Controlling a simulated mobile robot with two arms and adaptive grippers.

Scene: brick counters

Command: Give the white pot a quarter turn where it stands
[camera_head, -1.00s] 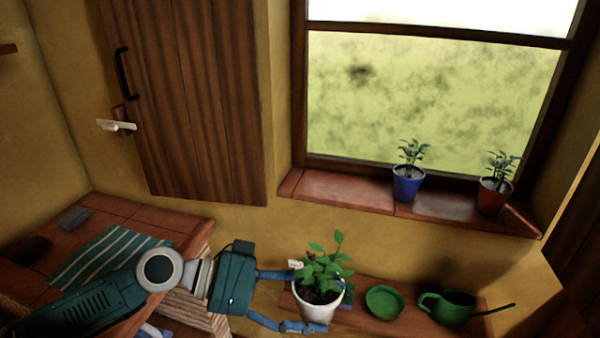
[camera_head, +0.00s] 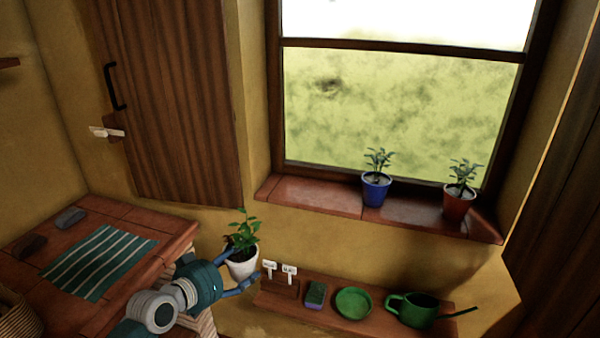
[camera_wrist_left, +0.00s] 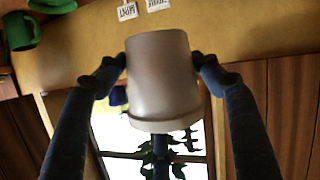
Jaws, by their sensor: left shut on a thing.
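The white pot (camera_head: 243,267) with a leafy green plant (camera_head: 243,236) is left of the small wall shelf (camera_head: 350,318) in the head view. It looks held off the shelf, in the gap beside the brick counter, roughly upright. My left gripper (camera_head: 238,272) is shut on it, one finger on each side. In the left wrist view the pot (camera_wrist_left: 165,80) fills the middle between the two fingers and appears upside down, its leaves (camera_wrist_left: 160,160) at the bottom. My right gripper is in neither view.
The shelf holds two white labels (camera_head: 289,269), a sponge (camera_head: 315,294), a green dish (camera_head: 353,303) and a green watering can (camera_head: 415,310). A blue pot (camera_head: 376,193) and a red pot (camera_head: 457,207) stand on the sill. A striped cloth (camera_head: 100,262) lies on the counter.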

